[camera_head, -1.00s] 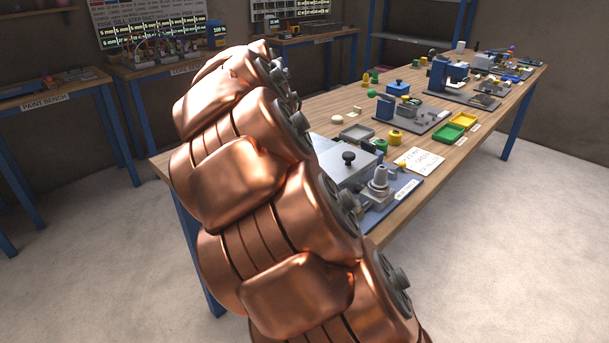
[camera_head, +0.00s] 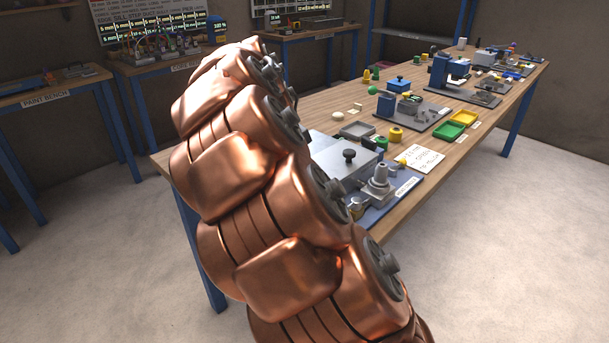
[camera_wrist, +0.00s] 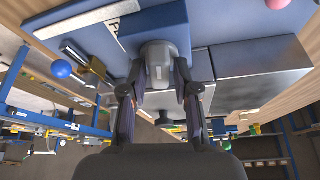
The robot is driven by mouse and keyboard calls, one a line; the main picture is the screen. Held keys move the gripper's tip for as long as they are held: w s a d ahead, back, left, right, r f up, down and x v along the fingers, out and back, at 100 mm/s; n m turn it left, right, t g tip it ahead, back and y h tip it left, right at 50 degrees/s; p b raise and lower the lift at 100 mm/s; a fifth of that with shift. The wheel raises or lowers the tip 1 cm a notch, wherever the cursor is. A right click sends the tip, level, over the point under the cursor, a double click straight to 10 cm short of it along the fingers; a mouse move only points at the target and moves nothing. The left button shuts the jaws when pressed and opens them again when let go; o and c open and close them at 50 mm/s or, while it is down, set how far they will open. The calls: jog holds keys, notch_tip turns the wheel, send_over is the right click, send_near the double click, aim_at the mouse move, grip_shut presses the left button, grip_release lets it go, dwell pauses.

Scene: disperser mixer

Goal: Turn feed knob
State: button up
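My gripper (camera_wrist: 160,85) shows in the wrist view with its two fingers spread, one on each side of a grey rounded cylinder (camera_wrist: 157,60) on a blue block. I cannot tell whether the fingertips touch the cylinder. No feed knob can be made out for sure. A dark knob (camera_wrist: 167,122) shows beyond the fingers, beside grey metal boxes (camera_wrist: 262,72). In the head view my copper arm hides my gripper and part of the near bench. A grey machine (camera_head: 379,185) with a stepped top stands on a blue plate, next to a grey box with a black knob (camera_head: 349,155).
The wooden bench (camera_head: 465,160) runs to the back right with several small machines. Green (camera_head: 448,130) and yellow (camera_head: 462,117) trays and a white note (camera_head: 419,158) lie near its front edge. Blue (camera_wrist: 61,69) and pink (camera_wrist: 277,3) balls show in the wrist view. The floor at right is clear.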

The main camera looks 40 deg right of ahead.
jog(key=shift+o, duration=1)
jog(key=v, duration=1.2)
jog(key=shift+s, duration=0.1)
